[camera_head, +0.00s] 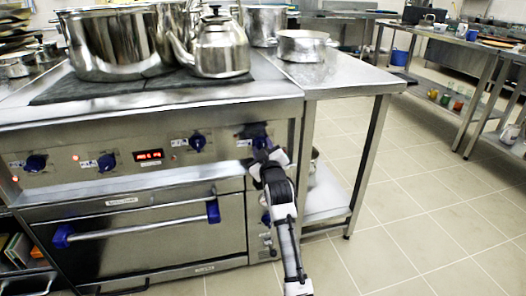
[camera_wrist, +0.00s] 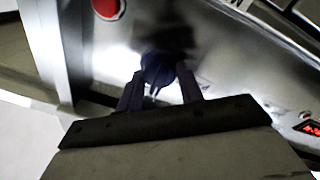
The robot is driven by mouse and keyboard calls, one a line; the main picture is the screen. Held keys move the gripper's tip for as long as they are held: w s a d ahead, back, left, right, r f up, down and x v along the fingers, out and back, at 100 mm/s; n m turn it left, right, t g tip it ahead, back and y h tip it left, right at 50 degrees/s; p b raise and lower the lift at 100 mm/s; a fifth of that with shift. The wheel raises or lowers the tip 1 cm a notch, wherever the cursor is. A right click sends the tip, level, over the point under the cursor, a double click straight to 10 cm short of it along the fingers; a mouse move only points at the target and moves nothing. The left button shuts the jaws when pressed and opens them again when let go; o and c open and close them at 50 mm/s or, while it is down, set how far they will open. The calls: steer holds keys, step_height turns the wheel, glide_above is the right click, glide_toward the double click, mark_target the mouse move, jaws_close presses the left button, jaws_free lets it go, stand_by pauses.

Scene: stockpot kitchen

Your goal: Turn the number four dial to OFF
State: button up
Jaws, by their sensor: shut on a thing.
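The stove's front panel has a row of dark blue dials. The rightmost, fourth from the left, is the number four dial (camera_head: 260,142), partly hidden by my gripper (camera_head: 264,157). In the wrist view the dial (camera_wrist: 158,66) sits between the tips of my gripper's two fingers (camera_wrist: 160,88), which are shut on it. Its pointer direction and markings are too dark and small to read. The other dials are the third (camera_head: 198,143), the second (camera_head: 106,161) and the first (camera_head: 35,163).
A red lit display (camera_head: 149,155) sits between the second and third dials. A kettle (camera_head: 217,47) and a large pot (camera_head: 115,43) stand on the cooktop. The oven handle (camera_head: 140,229) sticks out below the panel. A steel side table (camera_head: 345,72) adjoins on the right, with open floor beyond.

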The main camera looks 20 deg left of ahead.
stand_by(0.4)
steer(key=o, duration=1)
